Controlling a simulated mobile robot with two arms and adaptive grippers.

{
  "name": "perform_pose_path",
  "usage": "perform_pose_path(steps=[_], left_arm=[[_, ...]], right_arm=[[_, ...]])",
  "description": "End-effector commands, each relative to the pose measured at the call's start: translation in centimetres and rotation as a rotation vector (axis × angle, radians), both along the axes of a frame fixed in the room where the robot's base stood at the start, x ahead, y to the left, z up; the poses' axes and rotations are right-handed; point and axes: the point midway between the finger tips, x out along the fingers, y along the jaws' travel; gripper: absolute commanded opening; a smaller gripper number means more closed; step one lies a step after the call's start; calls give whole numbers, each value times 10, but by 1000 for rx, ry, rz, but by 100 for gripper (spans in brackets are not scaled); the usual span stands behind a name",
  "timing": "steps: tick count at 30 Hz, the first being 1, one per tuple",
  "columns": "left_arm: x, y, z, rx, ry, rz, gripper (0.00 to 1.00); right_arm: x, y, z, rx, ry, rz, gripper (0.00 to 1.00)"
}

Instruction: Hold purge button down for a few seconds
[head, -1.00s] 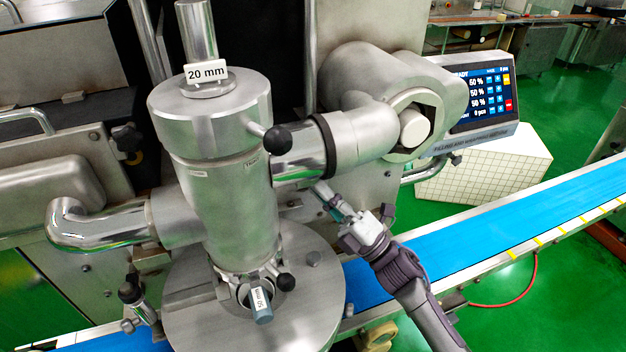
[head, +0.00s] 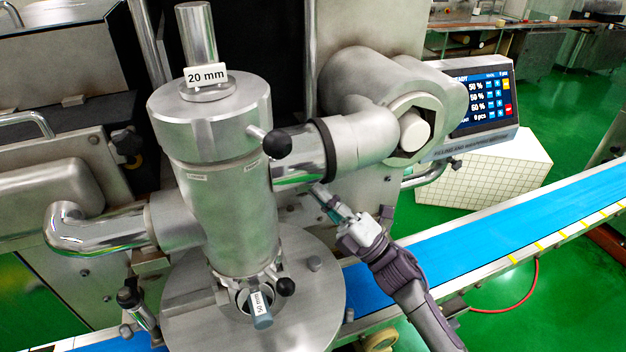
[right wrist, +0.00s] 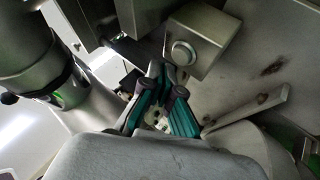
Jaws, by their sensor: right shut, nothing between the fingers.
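In the right wrist view a small grey metal box carries a round silver button (right wrist: 183,52), which may be the purge button; no label on it is readable. My right gripper (right wrist: 167,76), with teal and dark fingers, is shut and empty. Its fingertips lie just below the button in that picture; I cannot tell whether they touch the box. In the head view my right gripper (head: 320,191) reaches in under the horizontal pipe, right of the steel cylinder. The button cannot be made out there. My left gripper is not in view.
The steel cylinder (head: 228,205) with black-knobbed levers stands over a round plate (head: 185,325). A blue conveyor (head: 480,237) runs behind my right arm. A touch screen (head: 484,98) shows several percentages and a count of 0 pcs. The pipe (head: 355,140) crosses above my gripper.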

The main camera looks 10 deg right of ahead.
Motion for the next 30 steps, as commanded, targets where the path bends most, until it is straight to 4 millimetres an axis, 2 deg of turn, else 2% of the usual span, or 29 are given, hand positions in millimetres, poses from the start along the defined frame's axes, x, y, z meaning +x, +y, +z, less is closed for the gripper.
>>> perform_pose_path(steps=[16,30], left_arm=[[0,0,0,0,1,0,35],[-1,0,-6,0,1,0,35]], right_arm=[[0,0,0,0,0,0,0],[8,2,0,0,0,0,0]])
